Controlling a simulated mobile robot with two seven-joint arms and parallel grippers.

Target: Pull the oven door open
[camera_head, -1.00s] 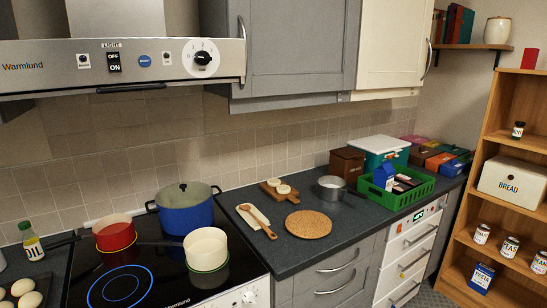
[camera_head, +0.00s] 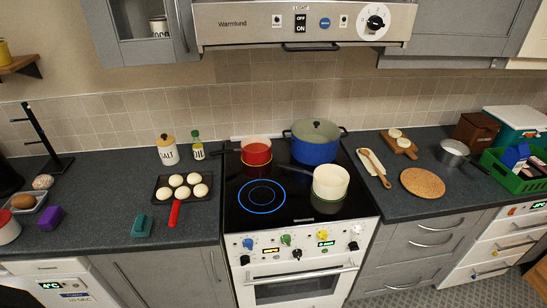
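The oven (camera_head: 296,268) is in the lower middle of the head view, below the black cooktop. It has a white front with coloured knobs and a small display. The oven door (camera_head: 300,289) has a dark window and looks closed. A pale horizontal handle bar (camera_head: 303,273) runs across its top. The lower part of the door is cut off by the picture's edge. Neither of my grippers shows in the view.
On the cooktop (camera_head: 232,206) stand a red pot (camera_head: 256,152), a blue lidded pot (camera_head: 315,147) and a cream pot (camera_head: 330,182). A tray of buns (camera_head: 182,187) with a red handle lies on the left counter. Grey cabinets (camera_head: 168,274) flank the oven.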

